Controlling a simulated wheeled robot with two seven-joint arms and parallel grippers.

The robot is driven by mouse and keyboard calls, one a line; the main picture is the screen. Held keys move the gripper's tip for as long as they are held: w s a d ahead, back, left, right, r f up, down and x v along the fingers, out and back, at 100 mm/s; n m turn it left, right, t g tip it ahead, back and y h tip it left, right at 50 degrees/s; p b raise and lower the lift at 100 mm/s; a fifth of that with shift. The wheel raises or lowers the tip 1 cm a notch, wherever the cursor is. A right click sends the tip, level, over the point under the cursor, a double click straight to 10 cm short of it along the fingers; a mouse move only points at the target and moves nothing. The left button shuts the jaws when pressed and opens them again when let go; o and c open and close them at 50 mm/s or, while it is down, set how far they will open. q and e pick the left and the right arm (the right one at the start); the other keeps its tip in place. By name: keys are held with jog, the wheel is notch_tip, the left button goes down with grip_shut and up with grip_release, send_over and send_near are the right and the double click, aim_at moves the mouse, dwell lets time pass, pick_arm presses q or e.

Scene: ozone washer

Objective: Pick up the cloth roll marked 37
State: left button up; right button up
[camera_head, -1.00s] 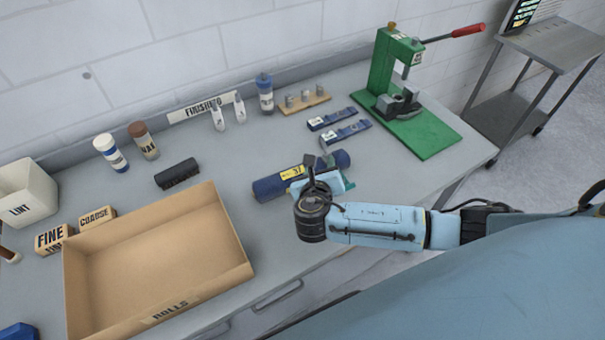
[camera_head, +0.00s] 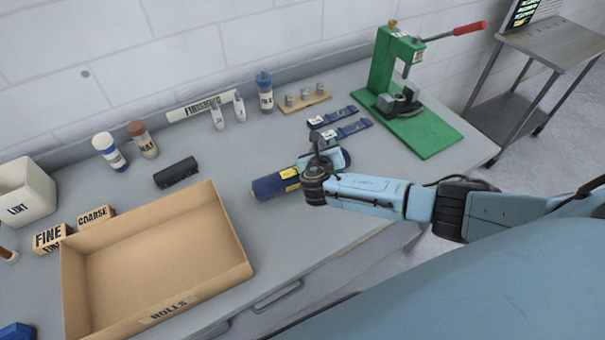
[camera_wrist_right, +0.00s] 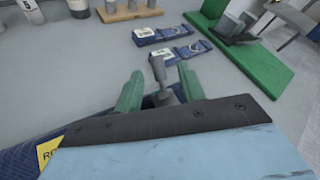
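A dark blue cloth roll (camera_head: 270,187) with a yellow label lies on the grey bench, right of the cardboard tray. Its label is partly covered by my wrist and the number is not readable now. In the right wrist view the roll (camera_wrist_right: 22,158) shows at the lower left with part of its label; the rest is hidden behind my gripper. My right gripper (camera_wrist_right: 160,84) is over the roll's right part, its two green fingers apart. A grey piece stands between them; I cannot tell whether the roll is between the fingers. My left gripper is out of view.
The cardboard tray (camera_head: 70,265) marked ROLLS is empty at the front left. A black brush-like block (camera_head: 176,172) lies behind it. Two blue labelled strips (camera_head: 340,133) and a green press (camera_head: 425,135) stand to the right. Bottles line the back.

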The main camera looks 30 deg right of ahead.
jog(key=shift+c, duration=0.4)
grip_shut()
dwell(1.0)
